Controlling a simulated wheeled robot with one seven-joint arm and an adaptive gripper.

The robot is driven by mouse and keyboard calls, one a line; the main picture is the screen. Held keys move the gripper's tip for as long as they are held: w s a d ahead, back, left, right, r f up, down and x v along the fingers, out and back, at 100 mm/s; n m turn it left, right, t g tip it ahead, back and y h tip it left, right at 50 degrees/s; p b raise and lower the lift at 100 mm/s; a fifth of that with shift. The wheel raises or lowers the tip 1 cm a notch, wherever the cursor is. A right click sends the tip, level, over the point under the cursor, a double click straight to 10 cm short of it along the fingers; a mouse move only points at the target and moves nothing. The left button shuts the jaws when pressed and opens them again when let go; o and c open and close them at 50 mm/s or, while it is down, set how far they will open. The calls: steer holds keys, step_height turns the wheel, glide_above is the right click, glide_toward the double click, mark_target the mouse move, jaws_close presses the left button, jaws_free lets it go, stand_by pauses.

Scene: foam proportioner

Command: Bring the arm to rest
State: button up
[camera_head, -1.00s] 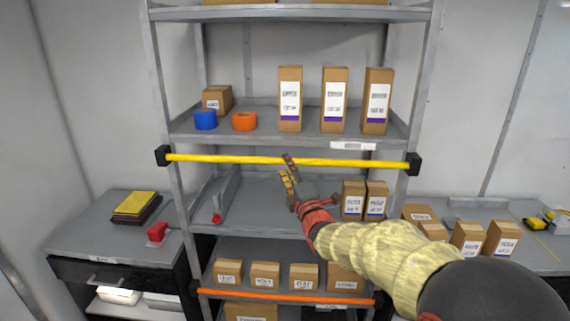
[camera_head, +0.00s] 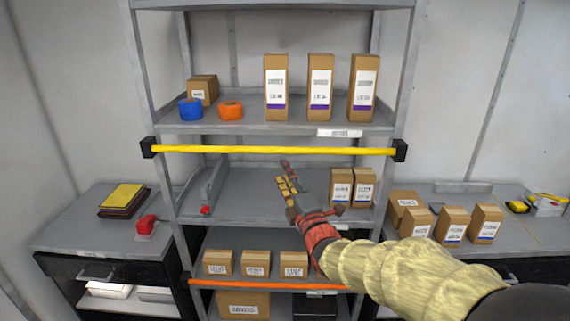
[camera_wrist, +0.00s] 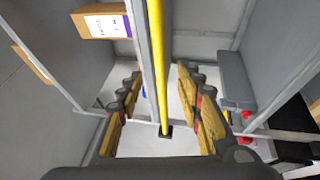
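My gripper (camera_head: 286,177) is in front of the middle shelf bay, just below the yellow bar (camera_head: 230,149) in the head view. My arm reaches in from the lower right. In the wrist view, the two yellow-padded fingers of my gripper (camera_wrist: 157,80) stand apart with nothing held between them. The yellow bar (camera_wrist: 158,70) crosses the gap between them in that picture; I cannot tell how near it is.
The middle shelf (camera_head: 245,205) holds two cartons (camera_head: 341,187) right of my gripper. Tall boxes (camera_head: 320,85) and tape rolls stand above. An orange bar (camera_head: 260,284) crosses the lower bay. Side counters stand left (camera_head: 75,235) and right (camera_head: 475,195).

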steer(key=s+d+f+m+g+h, duration=0.2)
steer(key=f+m+g, duration=0.15)
steer(key=f, duration=0.45)
steer(key=s+d+f+m+g+h, duration=0.1)
steer(key=d+f+m+g+h, duration=0.15)
steer(key=f+m, duration=0.4)
steer(key=s+d+f+m+g, duration=0.3)
steer(key=s+f, duration=0.2)
steer(key=s, duration=0.3)
steer(key=s+d+r+m+g+h, duration=0.1)
steer(key=s+d+m+g, duration=0.25)
steer(key=s, duration=0.75)
steer(key=s+d+r+m+g+h, duration=0.15)
steer(key=s+d+m, duration=0.35)
steer(key=s, duration=0.7)
steer(key=s+d+r+m+t, duration=0.1)
steer(key=s+d+r, duration=0.1)
steer(key=s+r, duration=0.3)
steer(key=shift+s+d+r, duration=0.25)
steer(key=shift+s, duration=0.1)
